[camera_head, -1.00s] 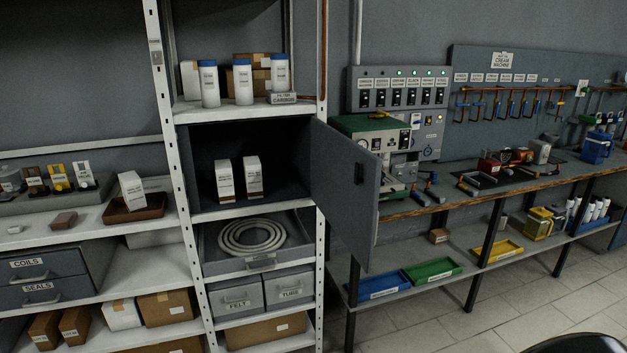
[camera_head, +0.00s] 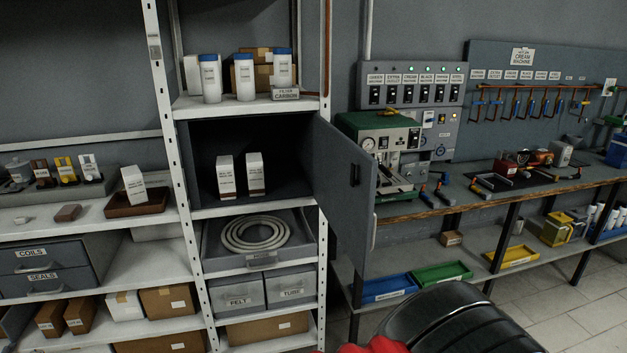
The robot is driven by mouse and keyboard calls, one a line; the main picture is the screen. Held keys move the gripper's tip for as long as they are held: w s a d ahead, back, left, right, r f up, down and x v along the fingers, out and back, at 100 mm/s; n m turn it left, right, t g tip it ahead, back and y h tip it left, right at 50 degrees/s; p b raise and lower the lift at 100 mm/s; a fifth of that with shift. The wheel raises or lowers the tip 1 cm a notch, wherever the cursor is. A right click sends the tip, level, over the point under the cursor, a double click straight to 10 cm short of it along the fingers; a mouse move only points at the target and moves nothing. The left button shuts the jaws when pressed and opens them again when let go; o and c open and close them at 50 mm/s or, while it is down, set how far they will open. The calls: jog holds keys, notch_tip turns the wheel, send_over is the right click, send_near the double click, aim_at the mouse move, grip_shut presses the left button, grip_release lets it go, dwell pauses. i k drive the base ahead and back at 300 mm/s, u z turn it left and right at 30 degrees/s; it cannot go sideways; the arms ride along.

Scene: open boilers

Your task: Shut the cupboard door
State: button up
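The cupboard door (camera_head: 338,205) is a grey panel standing wide open at the right side of the cupboard (camera_head: 283,160). It is hinged at that side and swings out toward me and to the right. Inside the open cupboard stand two small white boxes (camera_head: 225,178) with labels. Black and red parts of my arm show at the bottom edge, below and right of the door and apart from it in the picture. No gripper fingers are visible.
Left shelves hold a brown tray (camera_head: 137,205) and drawers. An open drawer with a coiled hose (camera_head: 253,235) is below the cupboard. A workbench (camera_head: 430,208) with a green-topped machine (camera_head: 380,140) is behind and right of the door. Tile floor shows at right.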

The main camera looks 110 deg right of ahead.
aim_at(349, 210)
jog(key=u, duration=0.25)
jog(key=k, duration=2.95)
jog(key=z, duration=1.4)
